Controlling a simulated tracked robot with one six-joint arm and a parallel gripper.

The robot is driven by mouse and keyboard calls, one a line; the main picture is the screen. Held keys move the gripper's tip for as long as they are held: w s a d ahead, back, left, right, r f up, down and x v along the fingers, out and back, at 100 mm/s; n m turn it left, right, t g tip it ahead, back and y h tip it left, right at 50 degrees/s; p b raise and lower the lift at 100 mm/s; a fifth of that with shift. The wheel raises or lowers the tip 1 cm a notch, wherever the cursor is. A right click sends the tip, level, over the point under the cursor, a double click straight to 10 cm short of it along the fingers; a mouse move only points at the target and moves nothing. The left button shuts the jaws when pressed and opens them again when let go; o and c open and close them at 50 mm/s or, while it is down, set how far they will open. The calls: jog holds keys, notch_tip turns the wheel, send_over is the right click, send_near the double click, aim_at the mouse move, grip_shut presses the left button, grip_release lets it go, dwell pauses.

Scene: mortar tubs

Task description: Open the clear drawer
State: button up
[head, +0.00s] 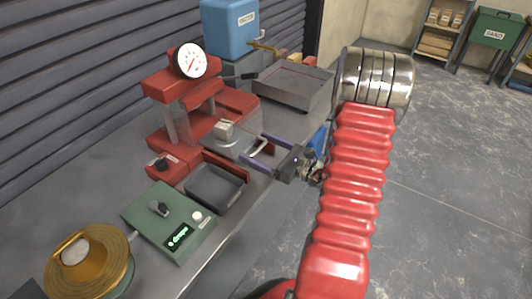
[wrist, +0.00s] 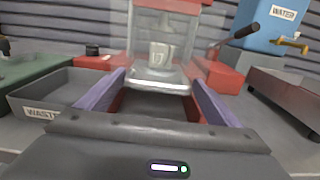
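The clear drawer (wrist: 165,22) is a see-through front on the red press, straight ahead in the wrist view. A pale block marked 17 (wrist: 161,54) shows behind it. I cannot tell whether the fingers touch the handle. The drawer looks closed.
A dark tray marked WASTE (head: 215,190) lies close beside my gripper. A green control box (head: 170,222) and a brass-coloured round item (head: 88,265) stand nearer. A grey tray (head: 290,85) and blue water tank (head: 230,28) stand farther back. Floor is free right of the bench.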

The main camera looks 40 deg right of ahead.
jog(key=v, duration=1.3)
jog(key=shift+s, duration=0.4)
jog(key=shift+d, duration=0.1)
jog(key=s+a+f+n+g+y, duration=0.1)
jog(key=s+a+f+n+g, duration=0.1)
jog(key=s+a+n+g, duration=0.35)
jog(key=s+a+f+n+g+y, duration=0.1)
jog(key=s+a+f+n+g, duration=0.15)
jog(key=a+n+g, duration=0.6)
jog(key=w+a+r+n+t+h, duration=0.1)
jog(key=a+r+n+t+h, duration=0.1)
jog(key=a+r+n+h, duration=0.6)
jog(key=a+r+n, duration=0.7)
jog(key=r+n, duration=0.3)
jog(key=r, duration=0.1)
jog(key=shift+w+r+t, duration=0.15)
jog(key=shift+r+t, duration=0.15)
jog(key=shift+r, duration=0.1)
